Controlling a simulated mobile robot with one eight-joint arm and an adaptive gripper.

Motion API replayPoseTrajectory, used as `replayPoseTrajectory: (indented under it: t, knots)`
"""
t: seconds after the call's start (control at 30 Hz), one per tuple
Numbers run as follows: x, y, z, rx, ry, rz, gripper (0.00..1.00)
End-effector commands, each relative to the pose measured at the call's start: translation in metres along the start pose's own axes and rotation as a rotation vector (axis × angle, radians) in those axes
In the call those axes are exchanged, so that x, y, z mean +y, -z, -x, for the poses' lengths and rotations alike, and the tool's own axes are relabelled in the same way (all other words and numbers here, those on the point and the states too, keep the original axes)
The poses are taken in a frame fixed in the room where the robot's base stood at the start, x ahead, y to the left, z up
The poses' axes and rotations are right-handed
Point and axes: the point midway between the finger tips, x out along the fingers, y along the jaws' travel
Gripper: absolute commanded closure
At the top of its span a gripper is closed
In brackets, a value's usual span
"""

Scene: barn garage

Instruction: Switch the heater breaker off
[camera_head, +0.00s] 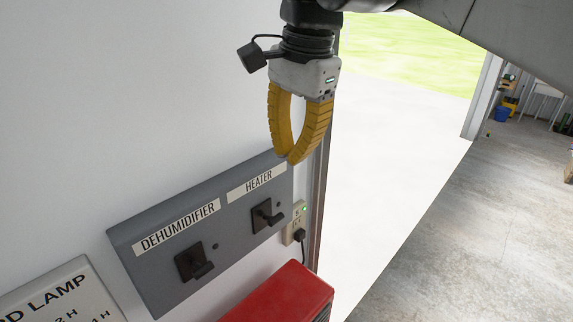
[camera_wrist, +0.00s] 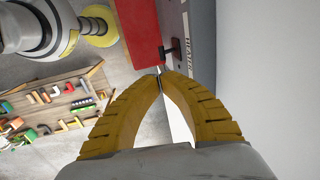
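The heater breaker (camera_head: 265,216) is a black lever switch under the HEATER label, on the right half of a grey panel (camera_head: 150,280) on the white wall. Its lever sticks out from the panel. My gripper (camera_head: 292,158) has yellow fingers whose tips meet, and nothing shows between them. It hangs above the heater breaker near the panel's upper right corner, apart from the lever. In the wrist view the closed fingertips (camera_wrist: 160,72) point toward a black lever (camera_wrist: 171,50) beside a panel label, partly sideways in the picture.
The dehumidifier breaker (camera_head: 194,262) is left of the heater one on the same panel. A red box (camera_head: 285,298) stands just below. An outlet with a plug (camera_head: 297,224) is at the right. The open doorway lies right of the wall edge.

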Motion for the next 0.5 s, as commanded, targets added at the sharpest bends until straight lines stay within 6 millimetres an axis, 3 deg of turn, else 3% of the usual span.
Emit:
replayPoseTrajectory:
  t: [0.27, 0.5]
  knots:
    - [0.0, 0.0, -0.003, 0.0, 0.0, 0.001, 1.0]
    - [0.0, 0.0, -0.033, 0.0, 0.001, 0.002, 1.0]
